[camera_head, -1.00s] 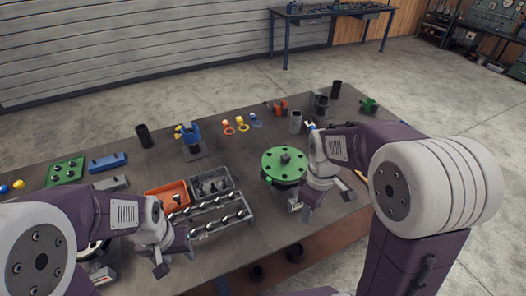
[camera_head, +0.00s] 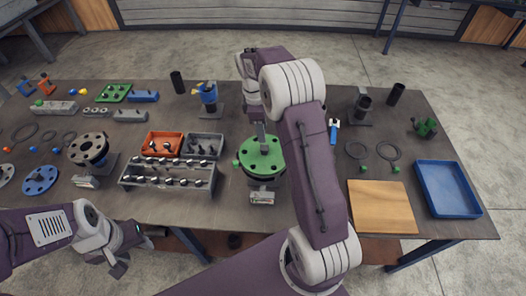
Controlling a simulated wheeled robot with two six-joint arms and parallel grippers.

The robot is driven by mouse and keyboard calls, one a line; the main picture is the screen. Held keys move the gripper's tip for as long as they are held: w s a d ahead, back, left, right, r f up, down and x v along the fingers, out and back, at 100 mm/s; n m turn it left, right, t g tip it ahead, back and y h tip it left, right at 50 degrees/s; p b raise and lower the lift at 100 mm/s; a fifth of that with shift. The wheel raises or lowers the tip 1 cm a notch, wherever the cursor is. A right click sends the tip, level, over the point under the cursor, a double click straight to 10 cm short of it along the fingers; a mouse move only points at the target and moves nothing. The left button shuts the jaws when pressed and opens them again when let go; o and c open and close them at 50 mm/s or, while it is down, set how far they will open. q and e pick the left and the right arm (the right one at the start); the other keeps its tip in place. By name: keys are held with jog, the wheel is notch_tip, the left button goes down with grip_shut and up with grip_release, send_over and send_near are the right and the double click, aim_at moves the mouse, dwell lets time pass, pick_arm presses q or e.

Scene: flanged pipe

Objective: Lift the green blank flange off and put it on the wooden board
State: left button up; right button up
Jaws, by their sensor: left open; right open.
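The green blank flange (camera_head: 252,163) lies flat on top of a dark flanged pipe stand at the middle of the table. Bolt holes show around its rim. My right gripper (camera_head: 261,137) is above the flange and points down at its middle. One finger shows close to the flange's centre; the rest is hidden by my wrist and forearm, and I cannot tell whether it touches. The wooden board (camera_head: 381,207) lies bare at the front right of the table. My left gripper (camera_head: 128,250) is open and empty, off the table's front edge at the lower left.
A blue tray (camera_head: 447,190) stands right of the board. A grey bolt rack (camera_head: 168,178) and an orange bin (camera_head: 162,144) stand left of the flange. Rings (camera_head: 389,152) lie behind the board. My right forearm crosses between flange and board.

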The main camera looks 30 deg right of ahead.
aim_at(264, 147)
jog(key=shift+w+a+f, duration=0.15)
jog(key=shift+f, duration=0.05)
notch_tip(264, 147, down, 2)
jog(key=shift+a+f+p, duration=0.1)
jog(key=shift+f+p, duration=0.1)
jog(key=shift+p, duration=0.1)
jog(key=shift+s+d+f, duration=0.25)
jog(key=shift+f, duration=0.25)
jog(key=shift+s+d+f, duration=0.1)
jog(key=shift+f, duration=0.2)
notch_tip(264, 147, down, 4)
jog(key=shift+s+p, duration=0.1)
jog(key=shift+p, duration=0.8)
jog(key=shift+f, duration=0.3)
jog(key=shift+d, duration=0.1)
jog(key=c, duration=1)
pick_arm(q)
jog(key=shift+a+r, duration=0.2)
jog(key=shift+r, duration=0.95)
pick_arm(e)
grip_shut()
pick_arm(q)
jog(key=shift+w, duration=0.1)
pick_arm(e)
jog(key=shift+r, duration=0.1)
